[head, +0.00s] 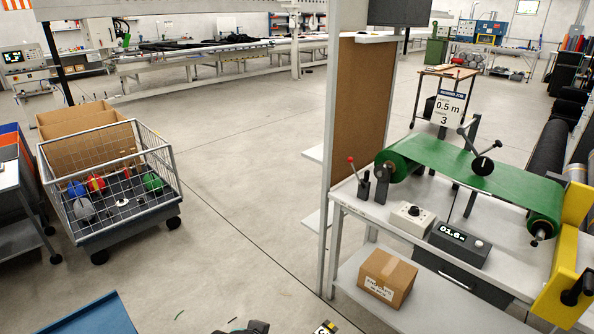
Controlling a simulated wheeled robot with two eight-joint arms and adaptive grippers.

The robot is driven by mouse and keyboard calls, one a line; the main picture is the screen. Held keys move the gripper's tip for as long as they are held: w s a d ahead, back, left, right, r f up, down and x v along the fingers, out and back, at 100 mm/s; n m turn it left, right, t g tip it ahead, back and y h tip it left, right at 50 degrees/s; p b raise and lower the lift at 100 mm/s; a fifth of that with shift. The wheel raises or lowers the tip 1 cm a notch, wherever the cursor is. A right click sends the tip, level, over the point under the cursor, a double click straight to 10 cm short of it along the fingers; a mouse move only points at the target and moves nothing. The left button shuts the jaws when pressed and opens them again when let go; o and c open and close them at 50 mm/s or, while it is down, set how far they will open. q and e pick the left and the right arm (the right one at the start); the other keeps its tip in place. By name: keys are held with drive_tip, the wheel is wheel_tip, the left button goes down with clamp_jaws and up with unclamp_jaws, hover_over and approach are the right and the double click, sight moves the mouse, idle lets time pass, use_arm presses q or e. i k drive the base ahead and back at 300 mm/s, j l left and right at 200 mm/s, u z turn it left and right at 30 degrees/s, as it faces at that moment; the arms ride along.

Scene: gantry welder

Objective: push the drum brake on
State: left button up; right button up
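A lever with a red ball knob (351,160) rises from a small black base (363,188) at the left end of the white bench. It leans to the left, and nothing touches it. It stands beside the green drum (392,166) at the left end of the green belt (455,165); no label names it as the brake. A black upright block (382,186) stands just right of the lever. A dark shape at the bottom edge is cut off and too partial to identify.
The bench carries a white box with a dial (411,217) and a black display unit (459,243). A carton (387,278) lies on the lower shelf. A post and brown panel (360,110) stand behind the lever. A wire cart (110,190) stands left; the floor between is open.

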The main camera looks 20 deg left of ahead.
sight(361, 187)
drive_tip(key=u, duration=0.2)
drive_tip(key=i+j+z, duration=0.1)
drive_tip(key=i+z, duration=0.15)
drive_tip(key=i, duration=0.3)
drive_tip(key=i+j+z, duration=0.2)
drive_tip(key=i, duration=0.3)
